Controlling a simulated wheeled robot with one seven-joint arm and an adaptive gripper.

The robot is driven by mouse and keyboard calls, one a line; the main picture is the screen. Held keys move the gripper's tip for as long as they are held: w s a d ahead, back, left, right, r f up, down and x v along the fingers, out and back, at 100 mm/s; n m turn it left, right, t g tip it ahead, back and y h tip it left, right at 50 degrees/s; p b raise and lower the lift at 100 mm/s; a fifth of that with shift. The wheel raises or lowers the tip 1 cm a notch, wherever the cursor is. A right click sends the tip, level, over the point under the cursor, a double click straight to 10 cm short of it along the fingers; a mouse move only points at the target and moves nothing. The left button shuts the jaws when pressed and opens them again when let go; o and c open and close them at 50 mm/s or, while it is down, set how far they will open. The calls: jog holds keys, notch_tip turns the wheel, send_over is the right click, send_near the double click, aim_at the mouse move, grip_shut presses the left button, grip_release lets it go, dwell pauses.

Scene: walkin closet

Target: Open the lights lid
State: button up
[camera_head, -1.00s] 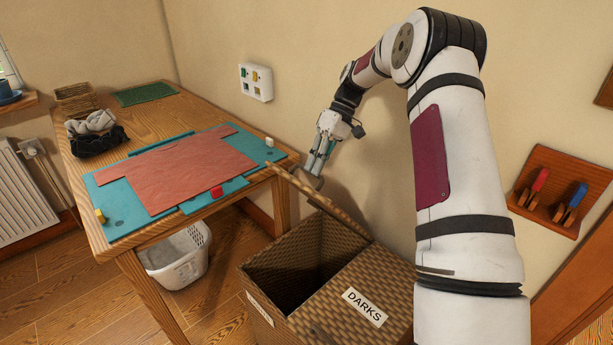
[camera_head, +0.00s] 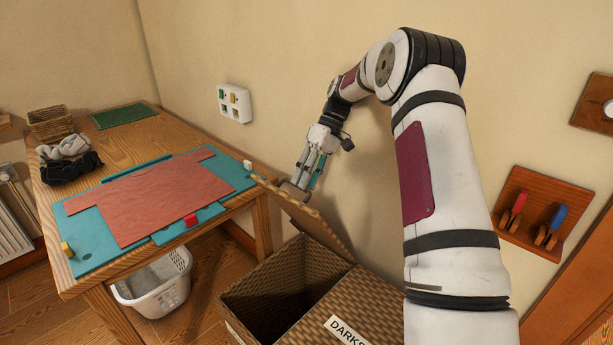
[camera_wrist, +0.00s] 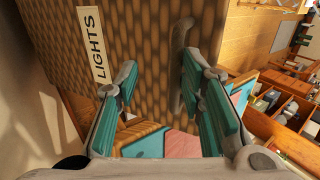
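The lights lid (camera_head: 318,226) is a brown woven panel on the wicker hamper (camera_head: 345,305). It stands raised and tilted at the hinge, with the lights compartment open below it. In the wrist view, the lid (camera_wrist: 150,35) fills the upper middle and bears a white LIGHTS label (camera_wrist: 92,45). A grey curved handle (camera_wrist: 182,55) shows on it. My gripper (camera_head: 298,186) is at the lid's raised free edge; in the wrist view, the fingers (camera_wrist: 165,100) are spread apart with nothing clamped between them. Whether a finger touches the lid is unclear.
A wooden table (camera_head: 262,215) with teal mats and a red cloth (camera_head: 150,195) stands close to the left of the hamper. A white basket (camera_head: 155,285) is under it. The wall is close behind my arm. The darks lid (camera_head: 375,300) is shut.

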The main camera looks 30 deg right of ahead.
jog(key=shift+a+r, duration=0.1)
jog(key=shift+r, duration=0.15)
dwell(0.4)
notch_tip(320, 180, up, 10)
dwell(0.5)
